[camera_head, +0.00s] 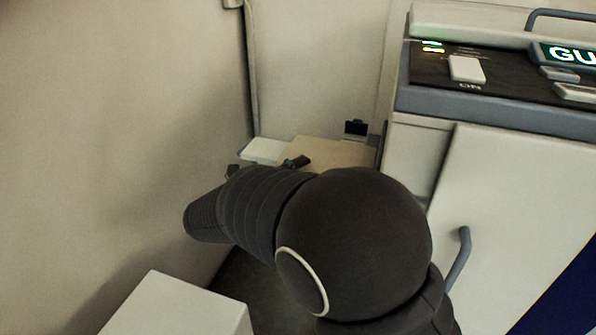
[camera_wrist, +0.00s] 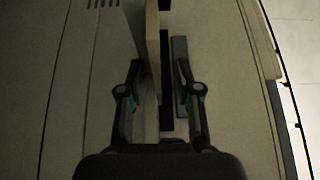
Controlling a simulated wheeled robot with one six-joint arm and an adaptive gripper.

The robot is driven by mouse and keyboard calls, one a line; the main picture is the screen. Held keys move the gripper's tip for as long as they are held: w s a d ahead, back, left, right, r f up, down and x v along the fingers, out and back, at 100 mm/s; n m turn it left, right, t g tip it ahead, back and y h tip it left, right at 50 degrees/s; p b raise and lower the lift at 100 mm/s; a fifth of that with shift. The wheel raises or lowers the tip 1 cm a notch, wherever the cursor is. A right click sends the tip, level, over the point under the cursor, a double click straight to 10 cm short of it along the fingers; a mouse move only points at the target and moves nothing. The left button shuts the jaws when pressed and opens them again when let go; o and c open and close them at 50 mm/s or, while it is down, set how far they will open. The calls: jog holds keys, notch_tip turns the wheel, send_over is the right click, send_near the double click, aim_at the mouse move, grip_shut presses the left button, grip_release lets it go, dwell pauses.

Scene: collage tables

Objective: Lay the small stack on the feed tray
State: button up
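In the wrist view my gripper (camera_wrist: 158,80) has its two dark fingers apart, with a pale upright slab (camera_wrist: 152,50) running between them. The left finger is close against the slab. A dark strip lies between the slab and the right finger, so I cannot tell whether it is gripped. In the head view a white flat block (camera_head: 265,149), perhaps the small stack, shows beyond my arm at the left end of a beige surface (camera_head: 335,152), perhaps the feed tray. A dark and teal part of my gripper (camera_head: 296,161) shows beside it. My arm hides the rest.
A large pale machine (camera_head: 520,180) with a dark control panel and a grey door handle (camera_head: 459,255) stands at the right. A small dark device (camera_head: 355,128) stands behind the beige surface. A wall rises at the left. A white box top (camera_head: 180,308) is at the front.

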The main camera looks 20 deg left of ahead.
jog(key=v, duration=1.2)
jog(key=shift+s+f, duration=0.1)
dwell(0.5)
